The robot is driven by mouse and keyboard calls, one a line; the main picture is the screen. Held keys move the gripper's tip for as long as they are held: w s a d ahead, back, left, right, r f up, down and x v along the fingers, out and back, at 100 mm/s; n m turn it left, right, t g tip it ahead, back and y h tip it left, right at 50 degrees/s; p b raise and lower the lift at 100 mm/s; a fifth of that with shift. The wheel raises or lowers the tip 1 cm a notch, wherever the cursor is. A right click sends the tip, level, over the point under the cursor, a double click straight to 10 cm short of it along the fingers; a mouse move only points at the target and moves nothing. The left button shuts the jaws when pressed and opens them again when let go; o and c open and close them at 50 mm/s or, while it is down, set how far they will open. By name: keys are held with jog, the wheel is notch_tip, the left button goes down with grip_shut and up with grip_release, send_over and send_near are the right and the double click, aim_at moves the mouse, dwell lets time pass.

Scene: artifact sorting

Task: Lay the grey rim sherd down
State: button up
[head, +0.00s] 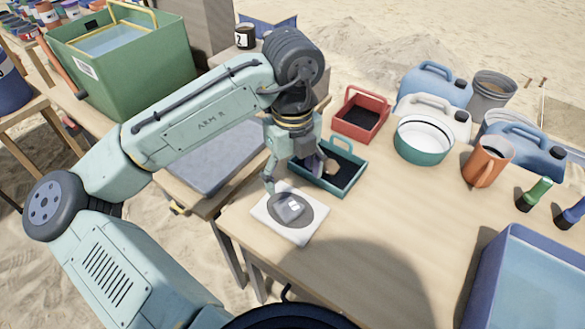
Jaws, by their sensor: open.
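My gripper (297,178) is open, pointing down between a white board and a teal tray. A grey piece (289,209) with pale patches lies on the dark grey disc of the white board (268,213), just below the gripper in the picture; I take it for the grey rim sherd, but it is too small to be sure. It appears apart from the fingers. The teal tray (345,187) has a dark lining and holds a brownish sherd (331,167). A purple-grey shape beside that sherd is partly hidden by my gripper.
A red tray (361,116) stands behind the teal one. A teal-and-white basin (424,139), an orange jug (487,162) and jerrycans (436,84) stand at the right. A blue bin (530,280) fills the front right corner. The wooden table (400,225) is bare at centre front.

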jog(key=shift+r, duration=0.75)
